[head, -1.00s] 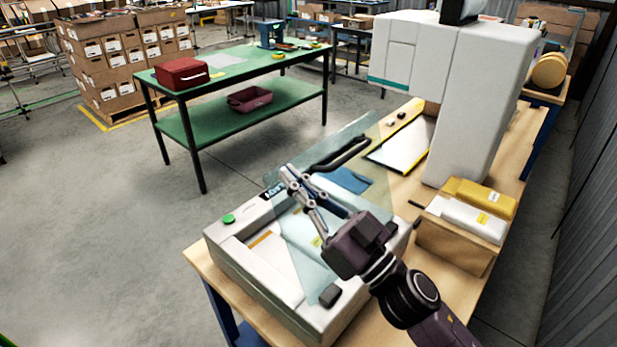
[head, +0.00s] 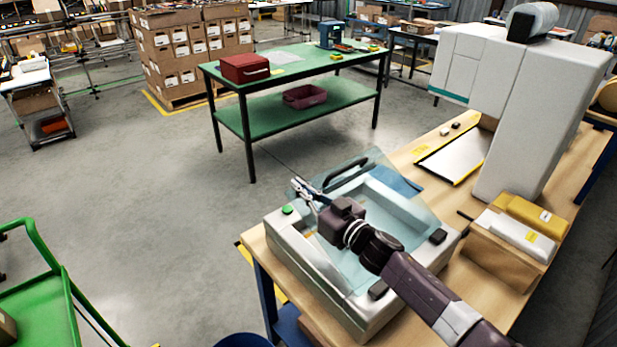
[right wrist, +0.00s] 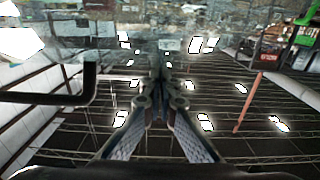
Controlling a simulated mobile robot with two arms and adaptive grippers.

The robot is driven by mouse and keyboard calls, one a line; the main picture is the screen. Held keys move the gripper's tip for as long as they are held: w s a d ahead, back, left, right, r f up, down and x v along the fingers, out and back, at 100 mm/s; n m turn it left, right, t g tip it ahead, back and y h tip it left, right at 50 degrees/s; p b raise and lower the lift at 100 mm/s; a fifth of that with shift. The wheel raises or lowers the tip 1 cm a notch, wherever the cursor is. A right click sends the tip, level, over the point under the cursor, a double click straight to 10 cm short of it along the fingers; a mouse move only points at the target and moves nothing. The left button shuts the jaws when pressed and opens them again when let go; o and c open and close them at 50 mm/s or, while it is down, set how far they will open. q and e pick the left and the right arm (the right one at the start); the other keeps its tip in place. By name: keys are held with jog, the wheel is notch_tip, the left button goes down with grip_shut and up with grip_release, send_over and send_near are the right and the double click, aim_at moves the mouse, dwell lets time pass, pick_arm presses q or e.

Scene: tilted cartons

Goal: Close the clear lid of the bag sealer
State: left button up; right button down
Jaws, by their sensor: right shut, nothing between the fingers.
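The bag sealer (head: 310,272) is a pale box on the wooden table, with a green button (head: 287,210) at its left corner. Its clear lid (head: 405,215) stands raised and tilted over the box, rising from the dark hinge blocks (head: 437,236) on the near right side. A black handle (head: 347,172) sits near its upper edge. My right gripper (head: 298,184) is shut and empty, by the lid's left side near the handle. Its closed fingers show in the right wrist view (right wrist: 158,75), with the dark handle (right wrist: 60,97) to their left. I cannot tell whether they touch the lid. My left gripper is out of view.
A wooden box with white and yellow packs (head: 520,232) stands right of the sealer. A large white machine (head: 530,110) and a yellow-edged tray (head: 455,160) are behind it. A green table (head: 290,64) stands beyond. A green cart (head: 45,290) is at lower left.

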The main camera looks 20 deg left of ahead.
aim_at(294, 223)
jog(key=shift+w+a+f+g+h+p, duration=0.45)
jog(key=shift+f+h, duration=0.2)
jog(key=shift+f, duration=1.35)
jog(key=shift+w+a+f+g+h+p, duration=0.2)
jog(key=shift+w+a+f+g+h, duration=0.3)
jog(key=shift+f, duration=1.5)
jog(key=shift+w+a+f+g+h+p, duration=0.35)
jog(key=shift+a+f+h, duration=0.4)
jog(key=shift+f, duration=1.25)
jog(key=shift+s+d, duration=0.1)
jog(key=shift+d, duration=0.05)
